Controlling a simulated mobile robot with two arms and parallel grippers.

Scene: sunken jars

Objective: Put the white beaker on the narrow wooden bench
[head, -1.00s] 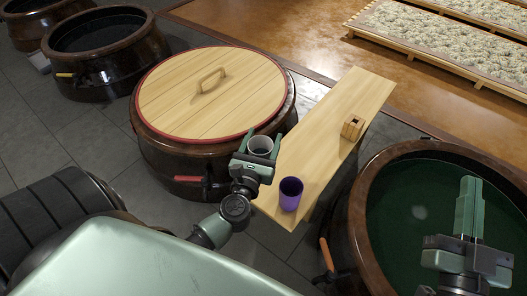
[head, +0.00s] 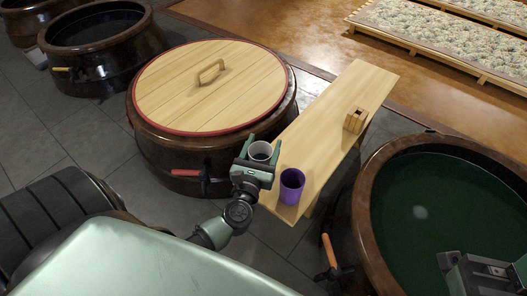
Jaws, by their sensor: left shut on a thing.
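The white beaker (head: 260,152) is upright between the fingers of my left gripper (head: 262,150), which is shut on it. The fingers hide part of its sides. In the head view it shows just left of the narrow wooden bench (head: 333,112), in front of the lidded jar; its height against the bench top is hard to tell. On the bench, a purple cup (head: 291,186) stands at the near end and a small wooden block-like holder (head: 354,119) stands further back. My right gripper (head: 484,272) is at the bottom right, partly cut off, its fingers unclear.
A large jar with a round wooden lid (head: 212,88) stands left of the bench. An open jar of dark green liquid (head: 430,200) stands to the right. More dark jars (head: 98,45) are at upper left. The bench top is bare between cup and holder.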

